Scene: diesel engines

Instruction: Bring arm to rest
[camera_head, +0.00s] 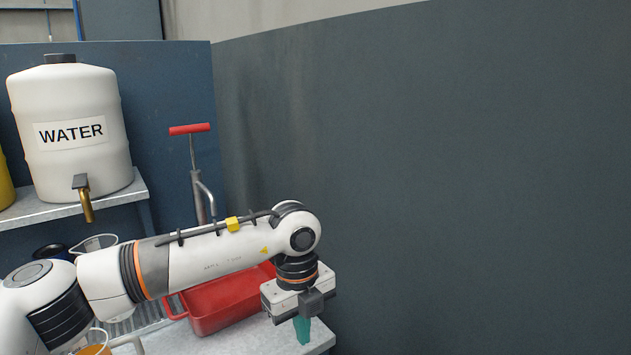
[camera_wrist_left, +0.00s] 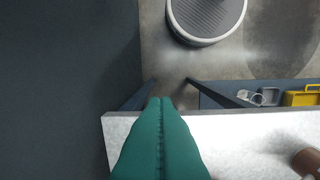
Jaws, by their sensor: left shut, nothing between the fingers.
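My left arm reaches in from the left in the head view, its forearm level and its wrist bent down. My left gripper (camera_head: 302,330) points down at the right end of the workbench, with its teal fingers together. In the left wrist view the teal fingers (camera_wrist_left: 160,104) are pressed against each other with nothing between them. They hang over the edge of the pale bench top (camera_wrist_left: 240,135). My right gripper is in neither view.
A red tray (camera_head: 215,305) lies on the bench behind my forearm. A white WATER container (camera_head: 70,165) with a brass tap stands on a shelf at the left. A red-handled pump (camera_head: 190,129) stands behind. A dark wall (camera_head: 450,180) fills the right. A yellow bin (camera_wrist_left: 301,97) shows below.

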